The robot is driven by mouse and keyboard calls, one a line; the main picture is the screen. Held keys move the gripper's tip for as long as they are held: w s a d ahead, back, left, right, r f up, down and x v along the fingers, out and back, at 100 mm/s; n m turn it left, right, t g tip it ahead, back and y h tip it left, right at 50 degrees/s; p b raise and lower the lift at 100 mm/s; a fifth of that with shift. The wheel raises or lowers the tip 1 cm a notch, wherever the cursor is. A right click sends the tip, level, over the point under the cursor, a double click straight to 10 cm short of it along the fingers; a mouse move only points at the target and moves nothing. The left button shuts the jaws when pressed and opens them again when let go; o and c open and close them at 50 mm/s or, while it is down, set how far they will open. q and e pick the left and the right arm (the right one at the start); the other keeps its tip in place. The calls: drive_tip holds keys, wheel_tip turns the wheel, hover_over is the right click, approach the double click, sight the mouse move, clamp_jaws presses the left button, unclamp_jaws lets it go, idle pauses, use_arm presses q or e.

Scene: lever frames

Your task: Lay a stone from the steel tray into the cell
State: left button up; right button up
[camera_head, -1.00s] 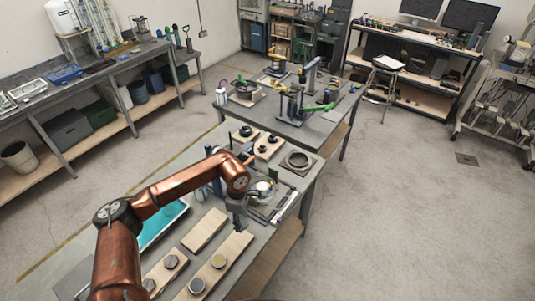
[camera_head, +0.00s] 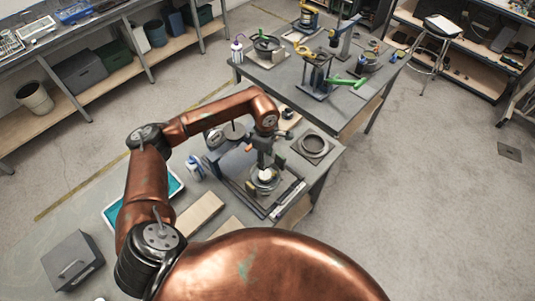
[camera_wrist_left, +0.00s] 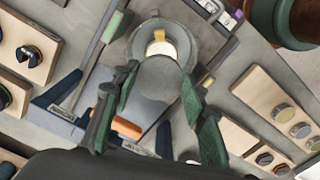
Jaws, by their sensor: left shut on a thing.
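My left gripper (camera_head: 264,164) points down over the round cell (camera_head: 266,184), which stands in a low frame on the near bench. In the left wrist view its green fingers (camera_wrist_left: 160,98) are shut on a round, flat grey stone (camera_wrist_left: 160,80). The stone overlaps the near part of the cell's ring (camera_wrist_left: 142,38) in that view; I cannot tell whether they touch. Something white with a yellow block shows inside the ring. In the head view the gripper hides the stone. I cannot pick out the steel tray with certainty. My right gripper is not in view.
A dark ring on a square plate (camera_head: 312,146) lies right of the cell. A teal tray (camera_head: 176,184) and a wooden board (camera_head: 198,213) lie to the left. An orange block (camera_wrist_left: 122,127) is near the fingers. Boards with round pieces (camera_wrist_left: 284,112) flank the frame.

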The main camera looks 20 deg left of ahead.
sight(266, 174)
use_arm(q)
drive_tip(key=shift+s+f, duration=0.2)
drive_tip(key=shift+f, duration=0.1)
drive_tip(key=shift+f+b, duration=0.55)
drive_tip(key=shift+f, duration=0.55)
drive_tip(key=shift+f+b, duration=0.3)
drive_tip(key=shift+f, duration=0.55)
wheel_tip(266, 174, down, 3)
drive_tip(key=b, duration=0.3)
drive_tip(key=shift+f, duration=0.45)
drive_tip(key=shift+b, duration=0.3)
drive_tip(key=shift+d, duration=0.1)
